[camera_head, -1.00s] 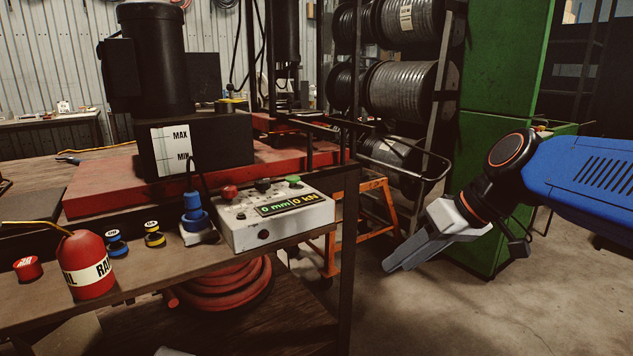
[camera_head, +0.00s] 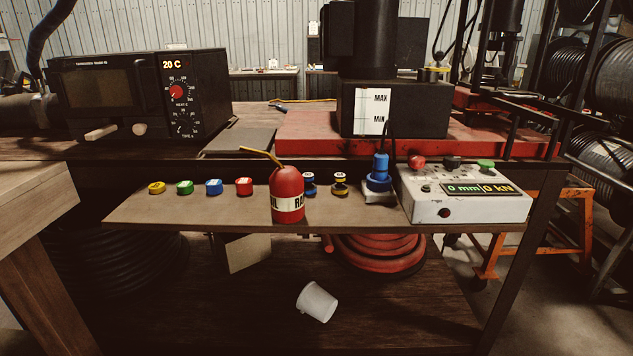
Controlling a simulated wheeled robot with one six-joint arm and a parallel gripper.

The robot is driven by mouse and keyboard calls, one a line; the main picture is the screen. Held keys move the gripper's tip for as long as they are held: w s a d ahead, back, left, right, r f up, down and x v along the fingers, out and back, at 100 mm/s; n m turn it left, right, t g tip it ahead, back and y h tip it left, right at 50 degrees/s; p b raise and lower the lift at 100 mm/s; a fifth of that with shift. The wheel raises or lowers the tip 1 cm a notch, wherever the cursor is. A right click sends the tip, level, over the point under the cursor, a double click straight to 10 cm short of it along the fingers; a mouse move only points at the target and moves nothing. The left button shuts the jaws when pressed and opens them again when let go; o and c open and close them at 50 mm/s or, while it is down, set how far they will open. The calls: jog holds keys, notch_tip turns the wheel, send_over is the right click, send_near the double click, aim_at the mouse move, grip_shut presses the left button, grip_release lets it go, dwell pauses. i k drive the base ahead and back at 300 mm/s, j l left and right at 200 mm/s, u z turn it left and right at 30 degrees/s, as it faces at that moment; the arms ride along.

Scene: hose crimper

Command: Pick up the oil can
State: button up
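The oil can (camera_head: 287,194) is a red cylinder with a domed top, a cream label band and a thin yellow spout pointing up and left. It stands upright on the narrow wooden shelf (camera_head: 240,212) at the front of the workbench, close to the shelf's front edge. My gripper is outside the present view, so its distance from the can and its opening do not show.
Coloured caps, including a red one (camera_head: 244,187) and a blue one (camera_head: 214,187), sit left of the can. A blue plug (camera_head: 379,173) and a control box (camera_head: 465,195) are right. A white cup (camera_head: 316,302) lies below.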

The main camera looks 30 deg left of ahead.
aim_at(286, 184)
jog(key=j+u, duration=0.2)
jog(key=u, duration=1.05)
jog(key=k+l+u, duration=0.1)
jog(key=u, duration=0.25)
jog(key=j+z, duration=0.1)
jog(key=j, duration=0.2)
